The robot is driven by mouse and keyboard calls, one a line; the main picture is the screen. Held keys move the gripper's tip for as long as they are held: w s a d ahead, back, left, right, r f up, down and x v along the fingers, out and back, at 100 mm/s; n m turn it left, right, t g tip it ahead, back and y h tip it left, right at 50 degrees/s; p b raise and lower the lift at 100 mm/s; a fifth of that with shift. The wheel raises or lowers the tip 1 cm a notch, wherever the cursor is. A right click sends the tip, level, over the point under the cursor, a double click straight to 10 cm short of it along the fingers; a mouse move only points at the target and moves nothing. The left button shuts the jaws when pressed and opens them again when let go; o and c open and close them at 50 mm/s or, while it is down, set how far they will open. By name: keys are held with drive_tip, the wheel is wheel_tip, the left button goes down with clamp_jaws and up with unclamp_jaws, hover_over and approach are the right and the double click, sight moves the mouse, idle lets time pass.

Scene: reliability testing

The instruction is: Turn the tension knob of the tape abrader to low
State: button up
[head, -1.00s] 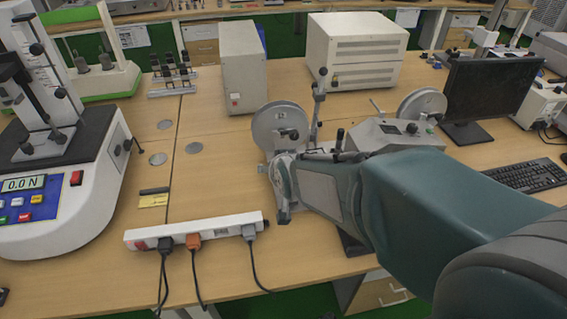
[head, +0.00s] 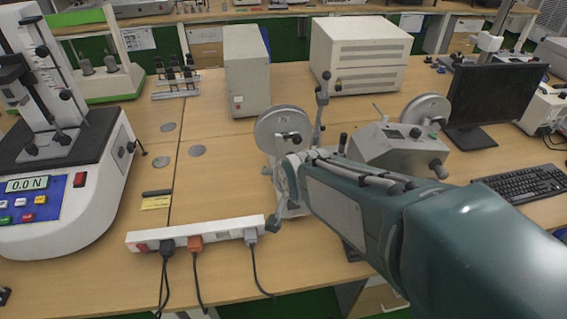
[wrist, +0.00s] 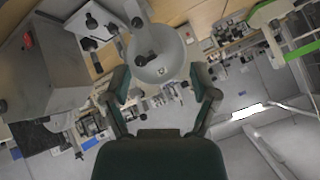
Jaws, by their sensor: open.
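The tape abrader's grey body (head: 395,148) stands right of centre in the head view, with small dark controls on its sloped panel. One reel (head: 283,130) is at its left and another reel (head: 425,110) at its right. I cannot tell which control is the tension knob. My gripper (head: 278,203) is low in front of the left reel, partly hidden by my own arm. In the wrist view my gripper (wrist: 159,82) is open, its fingers apart and empty. A round grey reel (wrist: 157,52) appears beyond the fingertips, beside a pale plate with dark knobs (wrist: 88,44).
A power strip (head: 195,234) with several plugs lies left of my gripper. A force tester (head: 75,190) stands at far left. Two boxy cabinets, one narrow (head: 247,72) and one wide (head: 357,57), stand behind. A monitor (head: 492,98) and keyboard (head: 522,185) are at right.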

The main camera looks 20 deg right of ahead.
drive_tip(key=w+d+f+m+t, duration=0.2)
drive_tip(key=w+d+f+m, duration=0.1)
drive_tip(key=w+f+m, duration=0.4)
drive_tip(key=w+d+f+m+t+h, duration=0.1)
drive_tip(key=f+m+t, duration=0.1)
drive_tip(key=f+m, duration=0.2)
drive_tip(key=w+d+f+m+t+h, duration=0.1)
drive_tip(key=d+f+m+t, duration=0.1)
drive_tip(key=f+m, duration=0.2)
drive_tip(key=w+d+f+m+t+h, duration=0.1)
drive_tip(key=f+m+t, duration=0.1)
drive_tip(key=f+m, duration=0.2)
drive_tip(key=shift+w+d+f, duration=0.1)
drive_tip(key=shift+d, duration=0.25)
drive_tip(key=shift+s+d+f+m+t, duration=0.1)
drive_tip(key=shift+s+f+m+t, duration=0.2)
drive_tip(key=shift+m, duration=0.2)
drive_tip(key=w, duration=0.3)
drive_tip(key=w+d, duration=0.1)
drive_tip(key=w, duration=0.3)
drive_tip(key=w+d, duration=0.1)
drive_tip(key=w, duration=0.2)
drive_tip(key=shift+w, duration=0.35)
clamp_jaws()
